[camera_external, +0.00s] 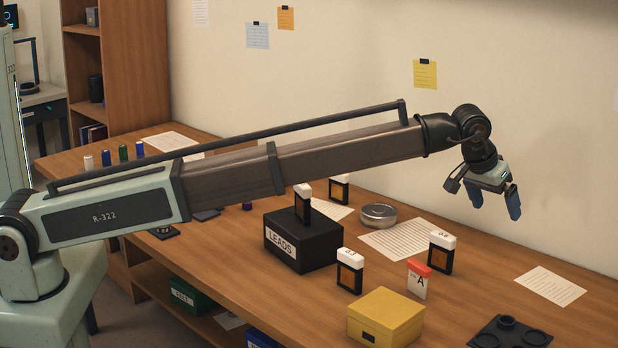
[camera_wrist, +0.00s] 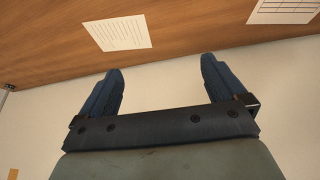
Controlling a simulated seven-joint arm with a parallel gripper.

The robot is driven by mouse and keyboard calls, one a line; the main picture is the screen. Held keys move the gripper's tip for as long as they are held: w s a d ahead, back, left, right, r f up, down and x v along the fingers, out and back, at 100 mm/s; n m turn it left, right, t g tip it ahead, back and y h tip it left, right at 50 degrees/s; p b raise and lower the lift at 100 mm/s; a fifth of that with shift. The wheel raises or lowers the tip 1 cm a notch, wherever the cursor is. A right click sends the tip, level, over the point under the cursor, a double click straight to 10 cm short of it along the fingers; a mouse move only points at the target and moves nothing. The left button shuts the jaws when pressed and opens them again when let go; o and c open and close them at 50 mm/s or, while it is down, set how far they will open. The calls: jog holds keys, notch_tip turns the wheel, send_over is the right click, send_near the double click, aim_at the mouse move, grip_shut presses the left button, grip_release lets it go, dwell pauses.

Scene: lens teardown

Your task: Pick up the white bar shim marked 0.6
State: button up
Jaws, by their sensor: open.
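Several similar pieces with white tops and dark-framed amber bodies stand upright on the bench. One piece (camera_external: 441,253) stands at the right; its mark looks like 0.6 but is too small to read surely. Another (camera_external: 349,271), with a mark I cannot read surely, stands nearer the front. A third (camera_external: 303,204) is at the black LEADS box, and one more (camera_external: 339,189) stands behind it. My gripper (camera_external: 495,200) is open and empty, high above and right of the right-hand piece. The wrist view shows its two blue fingers (camera_wrist: 162,72) apart, with no such piece in view.
A red-topped A card (camera_external: 418,280) stands just left of the right-hand piece. The yellow box (camera_external: 386,318), black LEADS box (camera_external: 303,247), round tin (camera_external: 379,215) and dark tray (camera_external: 510,334) surround the area. Flat papers lie on the bench (camera_external: 480,287); a wall is behind.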

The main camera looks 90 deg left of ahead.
aim_at(442, 245)
jog(key=s+a+g, duration=0.1)
jog(key=s+a, duration=0.1)
jog(key=s, duration=0.1)
jog(key=s+a+g+h, duration=0.1)
jog(key=s+a+g, duration=0.1)
jog(key=s, duration=0.1)
jog(key=s+a+f+n+g+h, duration=0.1)
jog(key=s+a, duration=0.1)
jog(key=s, duration=0.1)
jog(key=shift+s+g, duration=0.2)
jog(key=shift+g, duration=0.2)
notch_tip(442, 245, down, 8)
jog(key=shift+r, duration=0.15)
jog(key=shift+w+d+f, duration=0.1)
jog(key=shift+f, duration=1.4)
jog(key=shift+w+f, duration=0.1)
jog(key=shift+f, duration=1.35)
jog(key=shift+c, duration=0.3)
jog(key=c, duration=1)
jog(key=shift+r, duration=0.15)
